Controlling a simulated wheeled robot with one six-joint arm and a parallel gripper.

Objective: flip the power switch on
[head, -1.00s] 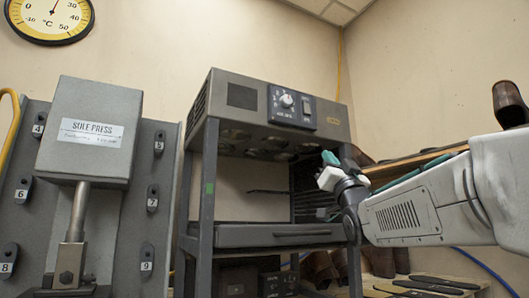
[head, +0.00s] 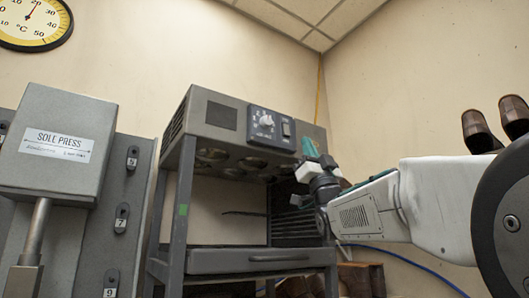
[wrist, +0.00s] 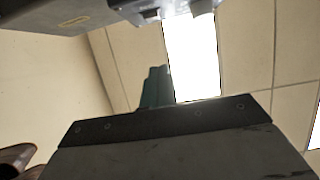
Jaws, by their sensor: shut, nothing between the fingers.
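The power switch (head: 287,129) looks like a small dark rocker at the right of the dark control panel (head: 257,133), beside a round light knob (head: 265,122). The panel is on the front of the grey machine hood (head: 225,110). Its on or off position is too small to tell. My gripper (head: 310,145) has its teal fingers together, empty, just right of and slightly below the switch, apparently without touching it. In the wrist view the shut fingers (wrist: 157,87) point up toward a grey housing (wrist: 75,15), probably the hood, with small parts sticking out. The switch is not clear there.
A sole press (head: 65,145) stands at the left. A shelf-like tray (head: 250,260) is below the hood. Brown shoe forms (head: 478,132) stand at the right behind my arm. Bare wall and ceiling lie above the hood.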

